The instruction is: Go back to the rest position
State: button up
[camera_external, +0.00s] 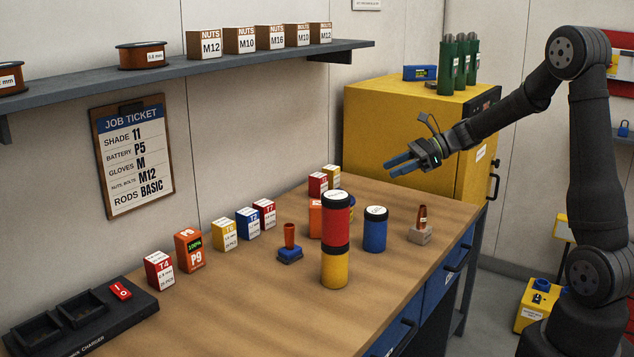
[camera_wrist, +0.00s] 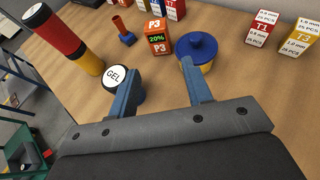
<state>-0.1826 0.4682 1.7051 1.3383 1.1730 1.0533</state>
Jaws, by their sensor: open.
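My gripper (camera_external: 402,167) is open and empty, held in the air above the far right part of the wooden workbench (camera_external: 210,305). In the wrist view its two blue fingers (camera_wrist: 160,85) are spread apart with nothing between them. Below the fingers, a blue can labelled GEL (camera_wrist: 118,77) and a blue-lidded yellow container (camera_wrist: 196,46) stand on the bench, apart from each other.
A red can stacked on a yellow can (camera_external: 336,240) stands mid-bench. Around it are small boxes, an orange battery (camera_external: 189,251) and copper nozzles on blocks. A yellow cabinet (camera_external: 400,130) with green bottles is behind my gripper. A shelf (camera_external: 180,68) and charger (camera_external: 80,318) are at left.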

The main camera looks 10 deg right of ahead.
jog(key=d+t, duration=0.1)
jog(key=d, duration=1)
jog(key=f+x, duration=0.1)
jog(key=x, duration=0.6)
jog(key=shift+s+d+f+m, duration=0.2)
jog(key=shift+s+f+m, duration=0.1)
jog(key=shift+m, duration=0.1)
jog(key=w+r+v, duration=0.1)
jog(key=v, duration=0.6)
jog(key=a+n+g, duration=0.1)
jog(key=a, duration=1.2)
jog(key=shift+s+a+r, duration=0.25)
jog(key=shift+s+r, duration=0.1)
jog(key=shift+r, duration=0.05)
